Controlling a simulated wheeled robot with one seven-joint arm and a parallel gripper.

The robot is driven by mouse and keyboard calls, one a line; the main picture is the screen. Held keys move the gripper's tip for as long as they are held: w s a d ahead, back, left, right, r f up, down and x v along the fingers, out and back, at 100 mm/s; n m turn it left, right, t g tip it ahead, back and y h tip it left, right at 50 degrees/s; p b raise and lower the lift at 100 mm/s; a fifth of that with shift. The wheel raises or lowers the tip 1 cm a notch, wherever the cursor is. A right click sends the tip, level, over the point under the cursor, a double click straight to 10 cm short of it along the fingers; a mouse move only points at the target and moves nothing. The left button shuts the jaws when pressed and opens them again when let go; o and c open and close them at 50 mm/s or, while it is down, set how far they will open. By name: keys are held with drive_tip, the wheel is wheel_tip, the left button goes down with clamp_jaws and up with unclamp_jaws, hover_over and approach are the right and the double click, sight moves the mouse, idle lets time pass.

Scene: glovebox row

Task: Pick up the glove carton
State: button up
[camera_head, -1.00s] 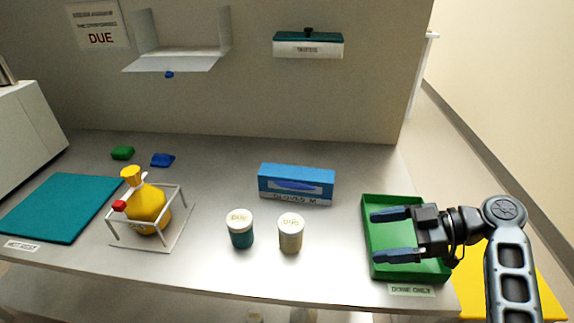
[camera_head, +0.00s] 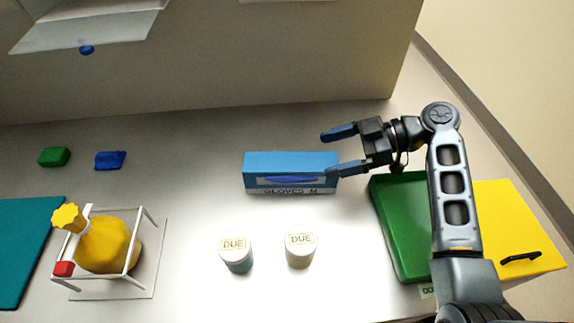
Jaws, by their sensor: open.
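The glove carton (camera_head: 290,170) is a blue box with a white front strip reading "GLOVES M" and a darker blue oval on its face. It sits on the grey bench, right of the middle of the view. My gripper (camera_head: 332,152) is open, its two blue fingers pointing left. It is at the right end of the carton, with the lower fingertip overlapping the carton's right edge in the picture and the upper finger beyond its back right corner. I cannot tell whether a finger touches the carton. Nothing is between the fingers that I can see clearly.
Two jars with "DUE" lids (camera_head: 235,250) (camera_head: 300,245) stand in front of the carton. A green tray (camera_head: 385,205) lies to the right, partly behind my arm.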

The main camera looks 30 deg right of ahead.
sight(298, 161)
drive_tip(key=p+x, duration=0.1)
drive_tip(key=x, duration=0.5)
drive_tip(key=shift+w+a+f+p, duration=0.1)
drive_tip(key=shift+w+f+p, duration=0.1)
drive_tip(key=shift+w+p, duration=0.1)
drive_tip(key=shift+s, duration=0.1)
drive_tip(key=shift+c, duration=0.2)
drive_tip(key=shift+r, duration=0.1)
drive_tip(key=c, duration=1.3)
